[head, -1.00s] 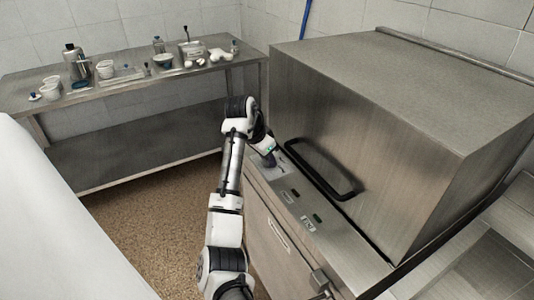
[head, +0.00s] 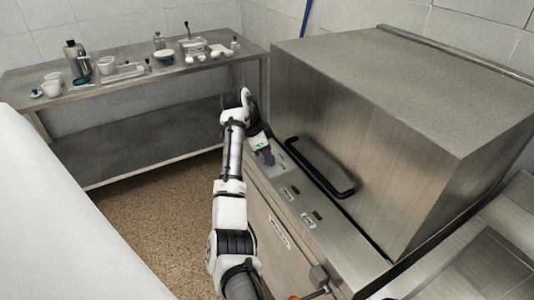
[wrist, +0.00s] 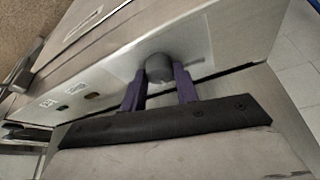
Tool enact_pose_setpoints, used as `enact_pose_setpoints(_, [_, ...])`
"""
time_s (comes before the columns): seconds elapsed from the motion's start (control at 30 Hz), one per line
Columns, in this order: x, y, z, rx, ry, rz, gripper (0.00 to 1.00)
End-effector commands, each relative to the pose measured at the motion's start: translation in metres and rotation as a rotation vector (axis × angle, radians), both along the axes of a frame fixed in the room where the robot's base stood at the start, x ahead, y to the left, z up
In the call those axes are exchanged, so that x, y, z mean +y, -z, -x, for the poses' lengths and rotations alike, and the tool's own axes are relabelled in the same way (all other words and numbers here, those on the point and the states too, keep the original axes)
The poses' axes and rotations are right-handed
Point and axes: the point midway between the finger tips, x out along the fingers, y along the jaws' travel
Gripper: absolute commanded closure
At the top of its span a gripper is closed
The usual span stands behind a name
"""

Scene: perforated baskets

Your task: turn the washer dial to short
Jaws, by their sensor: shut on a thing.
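The washer dial (wrist: 158,68) is a dark grey round knob on a pale panel of the steel washer front (wrist: 200,45). The two purple fingers of my gripper (wrist: 159,87) stand on either side of it and are shut on it. In the head view my gripper (head: 267,156) is at the far end of the washer's front ledge (head: 345,245). It hides the dial there. I cannot read any dial markings or tell which setting it points to.
The big steel hood (head: 380,110) with a black bar handle (head: 318,170) rises right beside my arm. Small indicators (head: 317,214) sit along the ledge. A steel table (head: 110,85) with bottles and cups stands at the back left. A white surface (head: 60,220) fills the left side.

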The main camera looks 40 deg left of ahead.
Motion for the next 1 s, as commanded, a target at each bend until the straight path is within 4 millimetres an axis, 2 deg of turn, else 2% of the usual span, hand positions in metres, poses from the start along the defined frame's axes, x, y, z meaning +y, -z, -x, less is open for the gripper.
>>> enact_pose_setpoints(0.2, [0.0,-0.001,0.0,-0.001,-0.001,-0.001,0.93])
enact_pose_setpoints(0.23, [0.0,-0.001,0.0,-0.001,-0.001,-0.001,0.69])
enact_pose_setpoints(0.4, [0.0,-0.001,0.0,-0.001,-0.001,-0.001,0.48])
enact_pose_setpoints(0.77, [0.002,-0.005,0.002,0.0,-0.003,-0.001,0.48])
enact_pose_setpoints(0.87, [0.005,-0.017,0.006,-0.001,-0.003,-0.003,0.48])
enact_pose_setpoints(1.0, [0.014,-0.049,0.016,0.0,-0.005,-0.007,0.48])
